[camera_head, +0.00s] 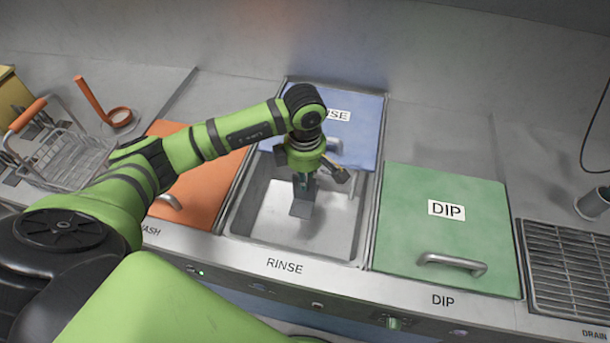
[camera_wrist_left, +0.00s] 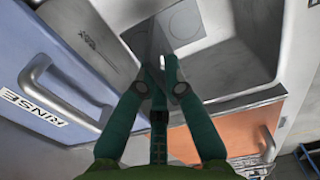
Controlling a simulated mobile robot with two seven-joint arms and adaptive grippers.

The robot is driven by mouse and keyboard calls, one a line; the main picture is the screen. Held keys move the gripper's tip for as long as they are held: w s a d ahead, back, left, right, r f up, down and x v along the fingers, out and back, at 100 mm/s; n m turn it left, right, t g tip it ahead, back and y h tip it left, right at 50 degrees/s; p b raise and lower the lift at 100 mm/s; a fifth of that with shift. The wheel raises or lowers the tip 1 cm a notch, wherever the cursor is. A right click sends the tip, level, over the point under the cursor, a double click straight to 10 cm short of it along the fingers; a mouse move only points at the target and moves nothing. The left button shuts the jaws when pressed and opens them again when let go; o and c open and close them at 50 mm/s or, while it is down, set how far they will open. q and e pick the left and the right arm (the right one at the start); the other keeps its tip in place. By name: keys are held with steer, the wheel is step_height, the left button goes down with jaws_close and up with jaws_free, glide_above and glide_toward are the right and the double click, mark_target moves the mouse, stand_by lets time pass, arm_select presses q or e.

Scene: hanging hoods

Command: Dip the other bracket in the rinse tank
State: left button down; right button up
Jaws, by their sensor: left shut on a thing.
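The rinse tank (camera_head: 262,222) is an open steel basin at the centre of the head view, with its blue lid (camera_head: 357,113) back behind it. My left gripper (camera_head: 303,184) points down into the tank and is shut on a grey metal bracket (camera_head: 301,207). The bracket hangs inside the basin's outline; I cannot tell how deep it is or whether it touches liquid. In the left wrist view, the green fingers (camera_wrist_left: 162,72) close on the grey bracket (camera_wrist_left: 142,38), with the tank walls around it. My right gripper is not in view.
A closed orange lid (camera_head: 196,187) lies left of the tank, and a closed green DIP lid (camera_head: 450,220) right of it. A drain grate (camera_head: 570,270) and grey cup (camera_head: 593,203) are at the far right. A wire basket (camera_head: 72,157) stands at the left.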

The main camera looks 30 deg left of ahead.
arm_select(q)
step_height(320, 180, down, 11)
steer(key=b, duration=1)
steer(key=shift+f, duration=0.2)
steer(key=shift+f+b, duration=0.8)
steer(key=shift+f, duration=0.15)
stand_by(1.0)
step_height(320, 180, up, 18)
steer(key=r+p, duration=0.1)
steer(key=p, duration=0.9)
glide_above(305, 198)
steer(key=shift+w+a+f, duration=0.15)
steer(key=shift+w+f, duration=0.1)
steer(key=shift+w, duration=0.05)
